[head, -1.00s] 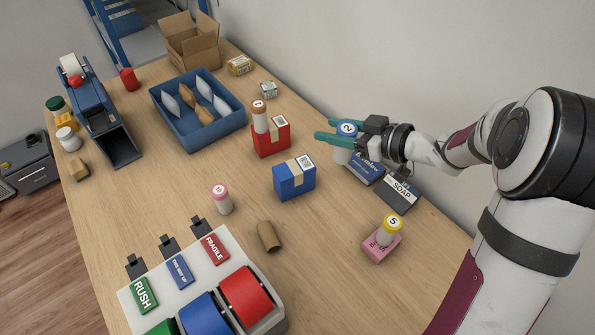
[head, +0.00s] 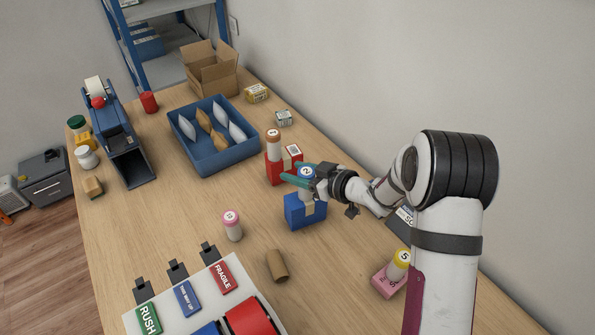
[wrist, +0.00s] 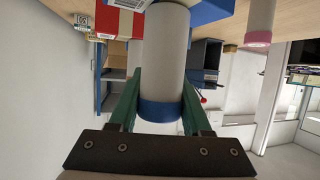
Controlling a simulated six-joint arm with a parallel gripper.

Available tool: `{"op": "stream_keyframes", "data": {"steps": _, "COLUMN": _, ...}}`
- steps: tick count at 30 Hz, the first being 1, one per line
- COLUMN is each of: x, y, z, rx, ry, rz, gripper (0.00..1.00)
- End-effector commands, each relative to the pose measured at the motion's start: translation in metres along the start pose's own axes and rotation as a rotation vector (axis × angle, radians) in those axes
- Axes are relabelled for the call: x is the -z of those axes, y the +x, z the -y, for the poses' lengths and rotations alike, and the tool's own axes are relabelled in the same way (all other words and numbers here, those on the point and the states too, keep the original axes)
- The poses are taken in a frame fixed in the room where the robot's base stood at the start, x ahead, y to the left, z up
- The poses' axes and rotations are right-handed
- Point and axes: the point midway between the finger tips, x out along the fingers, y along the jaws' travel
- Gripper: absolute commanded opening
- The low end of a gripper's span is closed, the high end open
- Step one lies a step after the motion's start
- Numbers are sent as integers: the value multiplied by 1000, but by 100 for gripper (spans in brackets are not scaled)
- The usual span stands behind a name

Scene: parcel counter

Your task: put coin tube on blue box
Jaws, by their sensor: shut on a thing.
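My gripper (head: 299,174) is shut on a white coin tube with a blue cap marked 2 (head: 306,172). The tube is upright over the blue box (head: 300,215), its lower end at or just above the box top; I cannot tell whether they touch. The blue box has a tan tape strip and stands on the counter. In the wrist view the tube (wrist: 165,60) runs between my green fingers, its blue cap near the palm, and part of the blue box (wrist: 212,10) shows at the top edge.
A red box (head: 277,172) with a brown-capped tube (head: 273,146) stands just behind. A pink-capped tube (head: 232,228) and a cardboard roll (head: 277,266) are in front. A yellow-capped tube (head: 401,262) stands on a pink box (head: 385,282). A blue tray (head: 235,160) holds several pouches.

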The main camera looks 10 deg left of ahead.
Motion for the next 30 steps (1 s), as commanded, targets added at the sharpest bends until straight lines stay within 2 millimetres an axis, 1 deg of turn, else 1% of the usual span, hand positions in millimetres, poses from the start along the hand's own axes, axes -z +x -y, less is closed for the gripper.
{"op": "stream_keyframes", "data": {"steps": 5, "x": -3, "y": 1, "z": 0, "rx": 0, "ry": 1, "rz": 0, "gripper": 0}}
{"op": "stream_keyframes", "data": {"steps": 6, "x": -3, "y": 1, "z": 0, "rx": 0, "ry": 1, "rz": 0, "gripper": 56}}
{"op": "stream_keyframes", "data": {"steps": 10, "x": -2, "y": 1, "z": 0, "rx": 0, "ry": 1, "rz": 0, "gripper": 78}}
{"op": "stream_keyframes", "data": {"steps": 18, "x": -1, "y": 0, "z": 0, "rx": 0, "ry": 0, "rz": 0, "gripper": 78}}
{"op": "stream_keyframes", "data": {"steps": 20, "x": 1, "y": -4, "z": 0, "rx": -1, "ry": 1, "rz": 0, "gripper": 78}}
{"op": "stream_keyframes", "data": {"steps": 23, "x": 1, "y": -25, "z": -1, "rx": -4, "ry": 2, "rz": -1, "gripper": 78}}
{"op": "stream_keyframes", "data": {"steps": 27, "x": 0, "y": -67, "z": -1, "rx": -5, "ry": 2, "rz": 0, "gripper": 78}}
{"op": "stream_keyframes", "data": {"steps": 30, "x": 0, "y": -92, "z": -1, "rx": -4, "ry": 2, "rz": 0, "gripper": 78}}
